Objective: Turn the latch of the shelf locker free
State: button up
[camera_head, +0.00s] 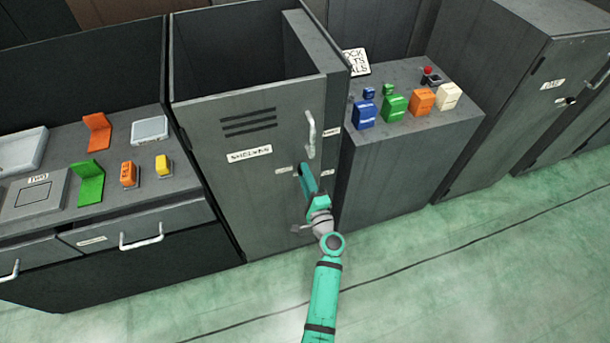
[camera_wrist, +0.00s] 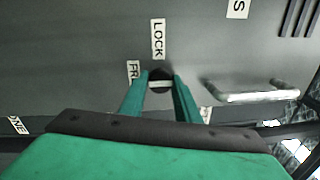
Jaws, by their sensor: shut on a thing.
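The shelf locker (camera_head: 240,185) is a grey cabinet with a label, a vent grille and a closed door. Its latch (camera_wrist: 160,84) shows in the wrist view as a dark round knob with a light bar lying crosswise between my fingertips. My gripper (camera_head: 304,168), teal, reaches the door below the door handle (camera_head: 311,135) and hides the latch in the head view. In the wrist view my gripper (camera_wrist: 160,82) is shut on the latch. A LOCK label (camera_wrist: 158,38) is above the latch, and a FREE label (camera_wrist: 133,70) is left of it, partly covered by a finger.
The pale door handle (camera_wrist: 257,93) is right of my fingers in the wrist view. A grey cabinet (camera_head: 400,160) with coloured boxes stands right of the locker. A drawer counter (camera_head: 150,190) stands left. Green floor (camera_head: 430,260) in front is clear.

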dwell(0.3)
jog(key=o, duration=1)
jog(key=shift+s, duration=0.1)
jog(key=v, duration=1)
jog(key=shift+s+d, duration=0.1)
jog(key=shift+s, duration=0.15)
